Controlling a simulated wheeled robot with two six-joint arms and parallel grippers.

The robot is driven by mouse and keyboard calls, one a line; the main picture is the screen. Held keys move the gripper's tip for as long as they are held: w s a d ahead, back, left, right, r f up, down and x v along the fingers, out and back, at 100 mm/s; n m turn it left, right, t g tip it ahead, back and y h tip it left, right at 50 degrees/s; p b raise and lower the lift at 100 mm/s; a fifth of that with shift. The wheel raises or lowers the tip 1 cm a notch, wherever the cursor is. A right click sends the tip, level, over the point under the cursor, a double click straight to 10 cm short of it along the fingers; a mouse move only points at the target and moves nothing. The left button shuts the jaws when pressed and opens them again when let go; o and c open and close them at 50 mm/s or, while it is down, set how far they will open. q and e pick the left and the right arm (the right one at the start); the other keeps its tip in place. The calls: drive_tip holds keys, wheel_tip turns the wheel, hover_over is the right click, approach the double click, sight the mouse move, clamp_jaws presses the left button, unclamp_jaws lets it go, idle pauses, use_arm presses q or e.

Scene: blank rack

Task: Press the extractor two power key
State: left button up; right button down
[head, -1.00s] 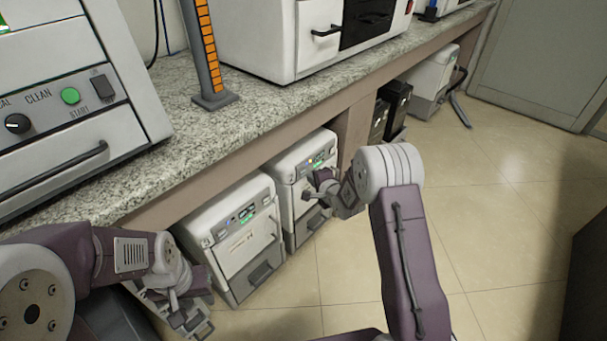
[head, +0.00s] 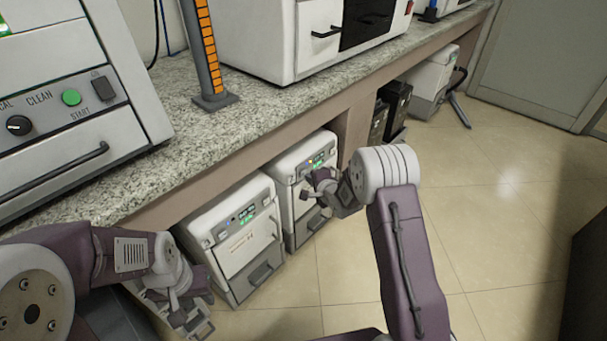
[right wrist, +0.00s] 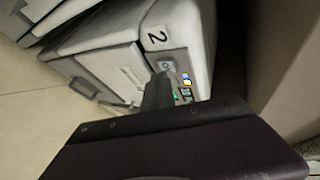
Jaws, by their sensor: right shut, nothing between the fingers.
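Extractor two (head: 291,172) is a white box under the counter, the right one of two similar boxes. In the right wrist view its top edge carries a "2" (right wrist: 157,37). A small pale square with a dark mark (right wrist: 167,66), perhaps the power key, is below that number. Beside it are a yellow-and-blue indicator (right wrist: 186,79) and a green display. My right gripper (head: 309,188) is shut and empty in front of the upper front of extractor two; its finger (right wrist: 158,93) hides part of the panel. Contact cannot be told. My left gripper (head: 180,308) hangs low at the left.
The other white box (head: 235,240) stands left of extractor two. Dark boxes (head: 393,105) stand farther along. The tiled floor (head: 500,220) at the right is clear.

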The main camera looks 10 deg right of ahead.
drive_tip(key=shift+w+a, duration=0.2)
drive_tip(key=shift+w, duration=0.1)
idle(0.5)
drive_tip(key=shift+s+d, duration=0.1)
drive_tip(key=s+d+p, duration=0.2)
drive_tip(key=s+d, duration=0.2)
drive_tip(key=s, duration=0.1)
drive_tip(key=shift+s+d, duration=0.2)
drive_tip(key=shift+s, duration=0.15)
idle(0.4)
